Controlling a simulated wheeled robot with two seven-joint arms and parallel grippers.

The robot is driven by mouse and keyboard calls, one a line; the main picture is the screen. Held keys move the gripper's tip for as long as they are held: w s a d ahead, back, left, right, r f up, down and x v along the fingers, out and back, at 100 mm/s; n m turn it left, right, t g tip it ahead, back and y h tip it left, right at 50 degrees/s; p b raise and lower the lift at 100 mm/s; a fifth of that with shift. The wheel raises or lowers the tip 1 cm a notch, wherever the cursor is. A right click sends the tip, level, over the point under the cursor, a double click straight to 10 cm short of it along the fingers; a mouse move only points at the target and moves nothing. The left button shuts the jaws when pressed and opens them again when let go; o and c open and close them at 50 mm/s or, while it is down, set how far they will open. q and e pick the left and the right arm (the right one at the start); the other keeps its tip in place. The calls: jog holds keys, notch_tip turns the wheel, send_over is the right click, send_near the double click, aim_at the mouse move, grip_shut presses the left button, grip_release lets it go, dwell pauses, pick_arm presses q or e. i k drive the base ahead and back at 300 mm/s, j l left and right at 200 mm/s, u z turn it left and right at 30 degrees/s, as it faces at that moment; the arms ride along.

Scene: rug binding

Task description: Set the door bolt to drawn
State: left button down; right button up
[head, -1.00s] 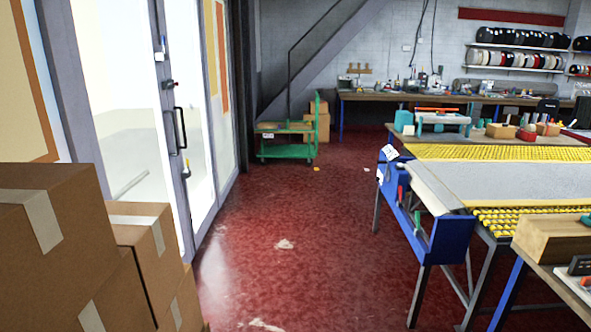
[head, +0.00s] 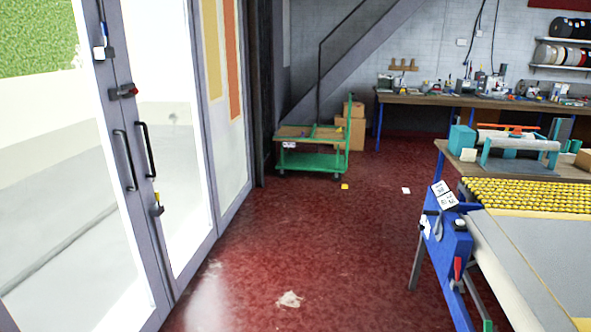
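The glass double door (head: 150,130) with grey frames stands on the left, and its two leaves look shut. A pale fitting with a blue part (head: 103,50) is higher up, and a small lock-like fitting with yellow (head: 157,205) is lower down. Neither of my grippers is in view.
The red floor (head: 300,240) before the door is clear apart from pale scraps (head: 289,299). A green cart (head: 312,160) stands ahead by the stairs. A blue-ended machine table (head: 455,250) with yellow rollers is on the right. A workbench (head: 440,98) lines the back wall.

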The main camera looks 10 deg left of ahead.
aim_at(135, 90)
jog(key=i+u, duration=0.3)
jog(key=i, duration=0.2)
jog(key=i+u, duration=0.3)
jog(key=i, duration=0.25)
jog(key=i+l+u, duration=0.25)
jog(key=i, duration=0.25)
jog(key=i+l+u, duration=0.3)
jog(key=i, duration=0.2)
jog(key=i+j+u, duration=0.2)
jog(key=i+u, duration=0.5)
jog(key=i, duration=0.2)
jog(key=i+u, duration=0.4)
jog(key=i+z, duration=0.2)
jog(key=z, duration=0.25)
